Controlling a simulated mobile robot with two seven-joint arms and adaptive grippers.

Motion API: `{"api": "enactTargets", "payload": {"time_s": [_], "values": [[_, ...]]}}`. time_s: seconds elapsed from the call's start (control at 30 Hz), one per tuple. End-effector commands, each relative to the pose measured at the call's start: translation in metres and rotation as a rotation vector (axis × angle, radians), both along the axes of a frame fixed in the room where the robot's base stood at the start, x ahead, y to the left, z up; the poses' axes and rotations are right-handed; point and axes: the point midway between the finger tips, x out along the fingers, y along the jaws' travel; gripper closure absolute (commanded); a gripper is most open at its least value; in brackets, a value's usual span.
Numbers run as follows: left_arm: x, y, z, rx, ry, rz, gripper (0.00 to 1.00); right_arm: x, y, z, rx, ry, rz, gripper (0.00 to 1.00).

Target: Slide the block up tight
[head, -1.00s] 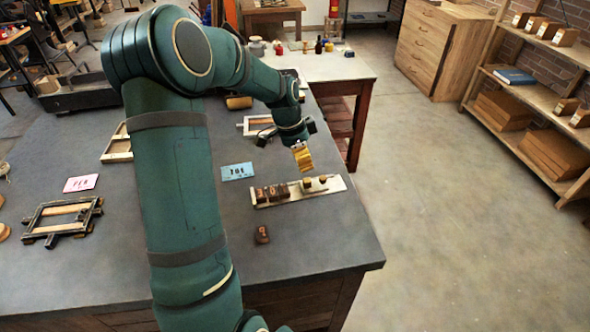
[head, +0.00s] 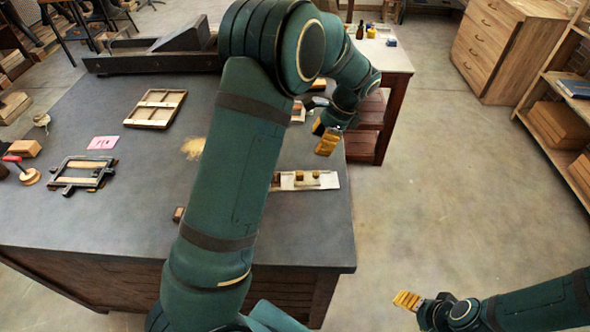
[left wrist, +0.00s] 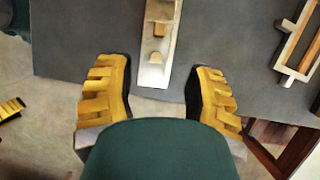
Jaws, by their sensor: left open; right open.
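A long pale metal tray (head: 329,181) lies near the right side of the dark table, its left part hidden behind my left arm. Two small tan blocks (head: 316,174) (head: 299,175) stand apart on it. In the left wrist view the tray's bare end (left wrist: 152,76) points toward me, with a rounded tan block (left wrist: 157,56) and another block (left wrist: 160,28) farther along. My left gripper (head: 325,148) is open and empty above and beyond the tray's right end; its yellow fingers (left wrist: 158,66) lie either side of that end. My right gripper (head: 407,299) is open, off the table's right.
A small brown block (head: 179,214) peeks out left of my arm. A black frame (head: 82,186), pink card (head: 103,142) and wooden tray (head: 155,123) lie on the left table (head: 120,222).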

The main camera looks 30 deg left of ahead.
Motion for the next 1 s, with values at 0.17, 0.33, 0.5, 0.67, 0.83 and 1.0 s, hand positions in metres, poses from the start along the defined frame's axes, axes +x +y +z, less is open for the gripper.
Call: {"api": "enactTargets", "payload": {"time_s": [0.17,0.33,0.5,0.67,0.83,1.0], "values": [[-0.003,0.003,-0.012,0.005,0.003,-0.001,0.47,0.0,0.0,-0.001,0.0,0.0,0.0,0.31],[-0.01,0.013,-0.04,0.005,0.005,-0.001,0.47,0.0,0.0,-0.004,-0.001,0.001,0.0,0.31],[-0.018,0.023,-0.071,0.005,0.005,-0.001,0.47,0.0,0.0,-0.007,-0.001,0.001,0.0,0.31],[-0.024,0.033,-0.098,0.004,0.004,0.0,0.47,0.0,0.0,-0.009,-0.002,0.001,0.0,0.31],[-0.029,0.039,-0.117,0.004,0.003,-0.001,0.47,0.0,0.0,-0.01,-0.002,0.001,0.0,0.31],[-0.031,0.042,-0.126,0.004,0.002,0.0,0.47,0.0,0.0,-0.01,-0.002,0.0,0.0,0.31]]}}
